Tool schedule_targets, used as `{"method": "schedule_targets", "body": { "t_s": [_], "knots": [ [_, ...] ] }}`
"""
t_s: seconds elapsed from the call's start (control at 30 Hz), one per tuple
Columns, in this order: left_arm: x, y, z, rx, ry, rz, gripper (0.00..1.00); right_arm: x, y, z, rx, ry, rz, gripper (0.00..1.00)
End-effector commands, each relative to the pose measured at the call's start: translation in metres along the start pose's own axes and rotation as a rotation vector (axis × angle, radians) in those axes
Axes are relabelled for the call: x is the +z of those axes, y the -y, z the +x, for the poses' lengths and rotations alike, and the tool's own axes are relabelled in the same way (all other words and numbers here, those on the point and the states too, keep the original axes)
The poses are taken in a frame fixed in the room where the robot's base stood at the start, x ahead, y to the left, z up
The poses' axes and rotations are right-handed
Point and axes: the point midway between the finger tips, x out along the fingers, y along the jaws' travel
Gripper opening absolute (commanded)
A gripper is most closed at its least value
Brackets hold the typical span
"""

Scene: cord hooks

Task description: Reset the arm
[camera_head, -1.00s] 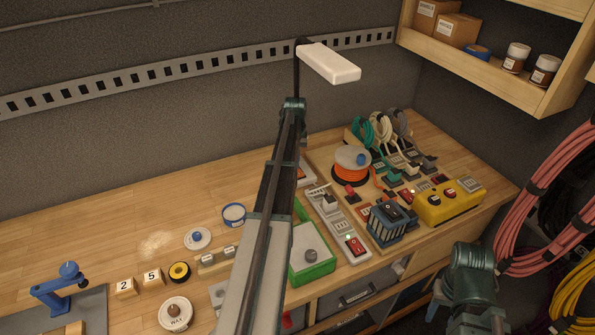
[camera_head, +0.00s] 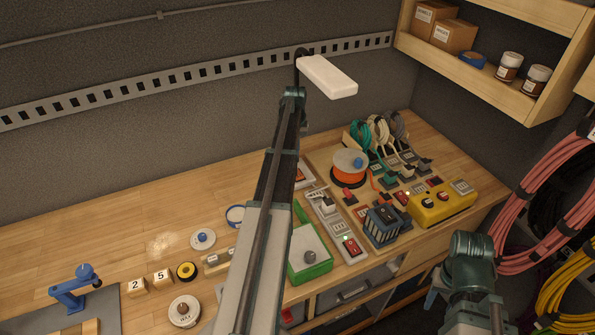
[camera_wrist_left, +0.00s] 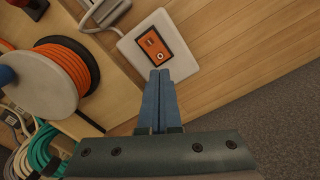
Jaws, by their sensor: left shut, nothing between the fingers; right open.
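My left gripper (camera_wrist_left: 162,100) shows in the left wrist view with its two blue fingers pressed together and nothing between them. Its tips are over the lower edge of a white plate with an orange switch (camera_wrist_left: 154,46); I cannot tell whether they touch. In the head view my left arm (camera_head: 265,215) reaches up across the middle, and its gripper cannot be made out. My right gripper (camera_head: 440,285) is low at the right in the head view, in front of the bench edge, open and partly hidden by its own wrist.
An orange cord reel (camera_head: 349,165), a yellow box (camera_head: 441,204), a blue box (camera_head: 382,226) and a green tray (camera_head: 310,258) crowd the bench's right side. A wall shelf (camera_head: 490,75) and hanging pink cords (camera_head: 550,205) bound the right.

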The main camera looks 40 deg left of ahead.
Motion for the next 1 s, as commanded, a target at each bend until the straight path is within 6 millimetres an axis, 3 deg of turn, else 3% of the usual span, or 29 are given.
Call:
{"method": "schedule_targets", "body": {
  "t_s": [0.4,0.53,0.67,0.8,1.0],
  "knots": [
    [0.001,-0.001,0.001,0.0,0.0,0.002,0.0,0.0,0.0,0.001,0.0,0.0,0.0,0.5],
    [0.021,-0.024,0.001,0.0,-0.004,0.034,0.0,0.0,0.0,0.001,0.0,0.0,0.0,0.5],
    [0.077,-0.081,0.001,0.001,-0.015,0.127,0.0,0.0,0.0,0.001,0.0,0.0,0.0,0.5],
    [0.158,-0.146,0.001,0.004,-0.03,0.258,0.0,0.0,0.0,0.001,0.0,0.0,0.0,0.5],
    [0.266,-0.204,0.001,0.011,-0.052,0.428,0.0,0.0,0.0,0.001,0.0,0.0,0.0,0.5]
  ]
}}
